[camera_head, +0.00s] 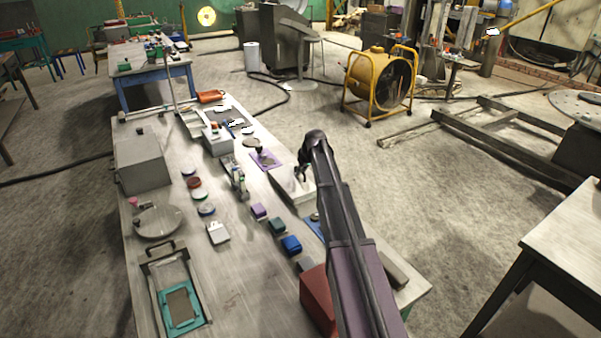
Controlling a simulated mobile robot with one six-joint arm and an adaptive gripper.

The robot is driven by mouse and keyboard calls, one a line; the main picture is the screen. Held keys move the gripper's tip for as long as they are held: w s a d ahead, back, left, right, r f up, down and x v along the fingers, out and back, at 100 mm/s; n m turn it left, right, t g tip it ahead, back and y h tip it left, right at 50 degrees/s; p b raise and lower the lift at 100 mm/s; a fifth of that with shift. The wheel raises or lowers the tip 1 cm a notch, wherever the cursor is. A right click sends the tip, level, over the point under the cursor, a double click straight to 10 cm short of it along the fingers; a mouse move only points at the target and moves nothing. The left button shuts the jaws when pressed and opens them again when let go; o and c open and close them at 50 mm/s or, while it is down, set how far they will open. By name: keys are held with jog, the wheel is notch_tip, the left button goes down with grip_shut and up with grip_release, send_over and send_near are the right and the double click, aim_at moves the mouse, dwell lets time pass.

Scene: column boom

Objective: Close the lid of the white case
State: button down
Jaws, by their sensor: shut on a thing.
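The white case (306,187) stands near the right edge of the long workbench, partly hidden behind my arm. A dark slanted panel (283,191) lies along its left side; I cannot tell whether it is the lid's inner face or a gap. My arm reaches over the bench from the lower right, and my gripper (301,173) points down at the case. It is small in view and seems shut on the case's lid at the upper edge. The fingertips and the exact lid angle are hard to make out.
Purple (259,211), green (277,226) and blue (291,245) blocks sit left of my arm. A red box (318,300) is near the front. A grey box (140,162) stands on the left. A purple mat (266,159) lies behind the case.

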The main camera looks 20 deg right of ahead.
jog(key=shift+d, duration=0.15)
dwell(0.3)
jog(key=c, duration=0.7)
grip_release()
jog(key=shift+f, duration=0.15)
